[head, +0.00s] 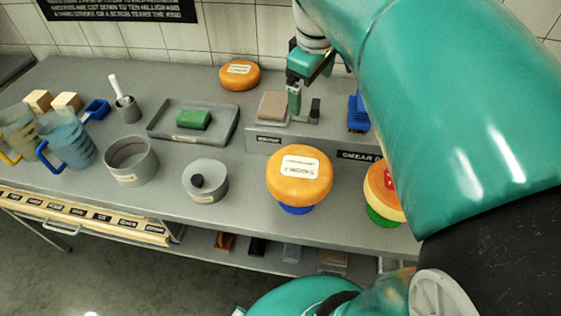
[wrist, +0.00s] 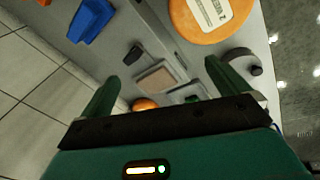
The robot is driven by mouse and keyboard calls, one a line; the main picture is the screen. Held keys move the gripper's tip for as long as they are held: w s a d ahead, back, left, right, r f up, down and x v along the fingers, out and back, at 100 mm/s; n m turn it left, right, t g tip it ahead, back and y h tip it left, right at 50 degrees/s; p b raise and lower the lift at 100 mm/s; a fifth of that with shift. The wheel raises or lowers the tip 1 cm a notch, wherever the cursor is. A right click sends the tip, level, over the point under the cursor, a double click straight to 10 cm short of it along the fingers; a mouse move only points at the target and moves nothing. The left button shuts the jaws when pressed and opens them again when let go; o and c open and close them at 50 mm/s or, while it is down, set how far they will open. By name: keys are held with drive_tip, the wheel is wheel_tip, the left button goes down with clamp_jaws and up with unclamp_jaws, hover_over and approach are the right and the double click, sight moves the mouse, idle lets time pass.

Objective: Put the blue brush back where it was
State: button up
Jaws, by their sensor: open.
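A blue piece that looks like the blue brush (head: 357,113) stands on the raised grey shelf (head: 262,141), just left of my arm, which partly hides that area. In the wrist view the blue piece (wrist: 90,20) is at the upper left, beyond my left finger and apart from it. My gripper (head: 298,88) is over the shelf near the beige block and left of the blue piece. In the wrist view its two green fingers are spread wide, with nothing held between them (wrist: 170,90).
A beige block (head: 273,106) and a small dark block (head: 315,110) sit on the shelf near my gripper. A grey tray with a green block (head: 193,119) lies left. Orange cheese wheels (head: 299,176) stand in front and behind (head: 239,75). Pots and jugs crowd the left.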

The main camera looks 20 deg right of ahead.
drive_tip(key=s+a+f+m+t+y, duration=0.1)
drive_tip(key=s+a+f+m+t, duration=0.2)
drive_tip(key=s+a+f+m, duration=0.3)
drive_tip(key=s+a+f, duration=0.1)
drive_tip(key=s+a, duration=0.4)
drive_tip(key=a, duration=0.1)
drive_tip(key=shift+s+f+y, duration=0.15)
drive_tip(key=shift+s+y, duration=0.15)
drive_tip(key=shift+s, duration=0.1)
